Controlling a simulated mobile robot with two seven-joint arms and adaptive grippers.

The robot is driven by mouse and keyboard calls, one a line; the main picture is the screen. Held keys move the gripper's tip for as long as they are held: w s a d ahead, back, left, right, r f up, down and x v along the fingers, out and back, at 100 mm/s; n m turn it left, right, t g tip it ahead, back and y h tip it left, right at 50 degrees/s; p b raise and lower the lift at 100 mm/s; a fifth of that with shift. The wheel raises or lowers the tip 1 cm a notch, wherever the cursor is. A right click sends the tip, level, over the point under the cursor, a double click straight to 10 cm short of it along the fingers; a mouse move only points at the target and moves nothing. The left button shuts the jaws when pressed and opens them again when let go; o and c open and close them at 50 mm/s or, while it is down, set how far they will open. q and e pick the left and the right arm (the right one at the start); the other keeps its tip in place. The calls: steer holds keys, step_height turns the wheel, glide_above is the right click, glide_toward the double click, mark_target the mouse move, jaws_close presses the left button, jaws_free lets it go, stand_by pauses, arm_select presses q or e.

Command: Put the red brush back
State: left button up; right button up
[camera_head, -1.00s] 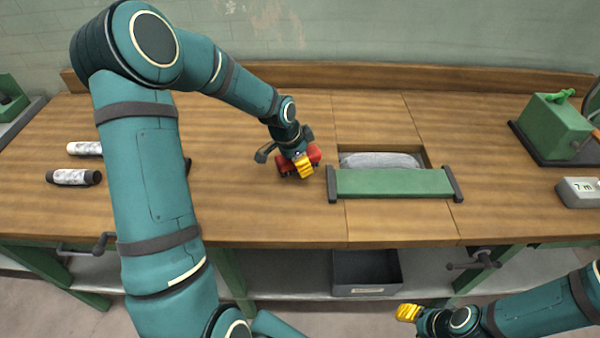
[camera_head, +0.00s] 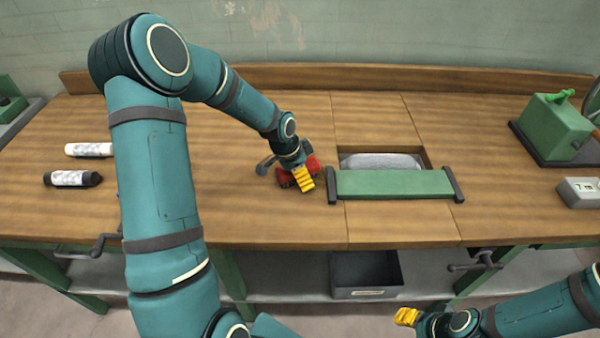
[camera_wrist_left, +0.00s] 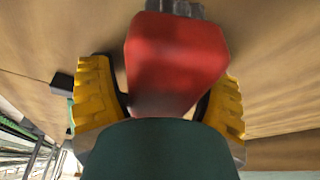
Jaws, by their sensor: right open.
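The red brush (camera_head: 312,165) is over the bench top, left of the green bar, partly hidden by my left gripper (camera_head: 303,178). In the left wrist view the red body (camera_wrist_left: 175,60) lies between the two yellow fingers (camera_wrist_left: 160,105), and grey bristles show at the top edge. My left gripper is shut on the brush. I cannot tell whether the brush touches the bench. My right gripper (camera_head: 407,317) is open and empty at the lower right, in front of the bench and below its top.
A green bar (camera_head: 395,184) crosses the front of a recess holding a grey thing (camera_head: 380,161). A grey bin (camera_head: 367,275) is below.

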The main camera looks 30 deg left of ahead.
arm_select(q)
steer(key=shift+r, duration=0.1)
steer(key=shift+a+r, duration=0.1)
steer(key=shift+r, duration=0.2)
steer(key=p+v, duration=0.2)
steer(key=v, duration=0.9)
steer(key=shift+s+r, duration=0.15)
steer(key=shift+r, duration=0.1)
